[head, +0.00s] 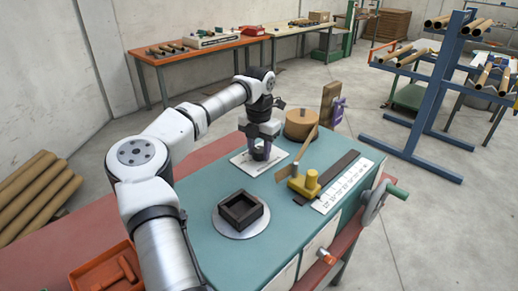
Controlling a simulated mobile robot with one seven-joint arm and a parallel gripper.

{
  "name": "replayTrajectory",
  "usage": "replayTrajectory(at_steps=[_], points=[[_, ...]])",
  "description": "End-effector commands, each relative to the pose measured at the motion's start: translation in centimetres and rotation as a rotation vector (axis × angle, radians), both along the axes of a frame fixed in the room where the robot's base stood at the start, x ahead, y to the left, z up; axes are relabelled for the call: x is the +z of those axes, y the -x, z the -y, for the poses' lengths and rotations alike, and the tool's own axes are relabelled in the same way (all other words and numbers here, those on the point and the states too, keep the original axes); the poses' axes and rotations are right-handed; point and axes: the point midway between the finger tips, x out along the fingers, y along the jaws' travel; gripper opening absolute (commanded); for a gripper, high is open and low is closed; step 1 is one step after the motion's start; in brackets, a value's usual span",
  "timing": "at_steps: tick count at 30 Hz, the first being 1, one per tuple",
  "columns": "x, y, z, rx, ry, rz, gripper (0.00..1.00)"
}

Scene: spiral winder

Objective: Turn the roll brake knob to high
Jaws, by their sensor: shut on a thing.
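My gripper (263,154) points down over a white marked plate (243,164) on the teal machine top. It is shut on the roll brake knob, which stands at this plate. The knob is mostly hidden between the fingers, so its pointer and setting cannot be read. The markings on the plate are too small to read from here.
A brown roll (302,124) stands behind my gripper. A yellow block (304,184) with a tan angled bar is to the right, beside a white ruler scale (343,186). A dark square frame (241,210) sits in front. A handwheel (376,200) is at the right edge.

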Motion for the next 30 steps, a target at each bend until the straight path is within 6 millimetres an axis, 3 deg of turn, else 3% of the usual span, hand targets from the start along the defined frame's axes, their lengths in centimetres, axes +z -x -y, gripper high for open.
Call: replayTrajectory(at_steps=[30], points=[[0.2, -0.2, -0.03, -0.877, 0.001, 0.003, 0.14]])
